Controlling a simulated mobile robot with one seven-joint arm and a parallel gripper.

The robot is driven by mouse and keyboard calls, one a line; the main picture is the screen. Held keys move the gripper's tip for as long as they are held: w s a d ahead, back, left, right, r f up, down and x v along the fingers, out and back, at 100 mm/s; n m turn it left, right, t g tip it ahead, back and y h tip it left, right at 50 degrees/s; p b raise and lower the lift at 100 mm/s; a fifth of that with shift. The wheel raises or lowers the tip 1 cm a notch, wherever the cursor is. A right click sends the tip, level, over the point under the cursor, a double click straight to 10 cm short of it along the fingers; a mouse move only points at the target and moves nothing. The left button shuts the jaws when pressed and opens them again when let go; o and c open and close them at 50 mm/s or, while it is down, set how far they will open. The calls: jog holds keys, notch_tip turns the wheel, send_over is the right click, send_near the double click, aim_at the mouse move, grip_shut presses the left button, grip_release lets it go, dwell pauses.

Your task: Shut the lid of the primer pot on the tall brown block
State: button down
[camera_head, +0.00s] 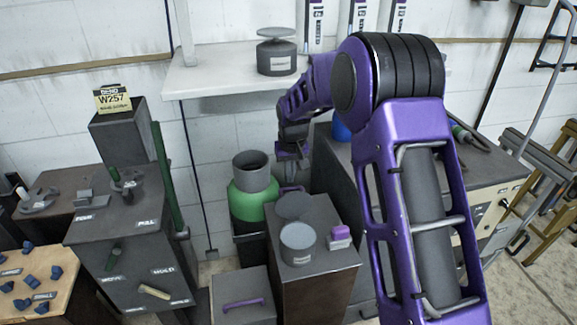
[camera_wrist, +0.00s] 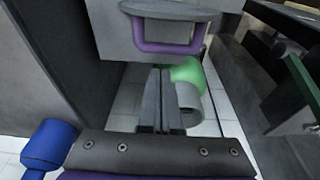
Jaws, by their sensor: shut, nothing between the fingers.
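The primer pot (camera_head: 298,246) is a short grey cylinder on top of the tall brown block (camera_head: 318,290). Its round grey lid (camera_head: 293,205) stands open at the pot's far side. My gripper (camera_head: 290,181) is behind the lid, apart from it as far as I can tell, and partly hidden. In the wrist view, my gripper's two fingers (camera_wrist: 161,75) are together and empty. A grey plate with a purple loop (camera_wrist: 165,47) shows above the fingertips there; I cannot tell whether it belongs to the pot.
A green tank (camera_head: 254,193) with a grey collar stands left of the block. A purple-topped piece (camera_head: 340,234) sits on the block, right of the pot. A low grey box (camera_head: 240,292) stands in front. Another pot (camera_head: 276,60) is on the white shelf (camera_head: 215,82).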

jog(key=shift+s+d, duration=0.25)
jog(key=shift+s, duration=0.6)
jog(key=shift+s, duration=0.15)
jog(key=shift+s+r+t+b, duration=0.1)
jog(key=shift+s+t+b, duration=0.05)
jog(key=shift+t+b, duration=0.2)
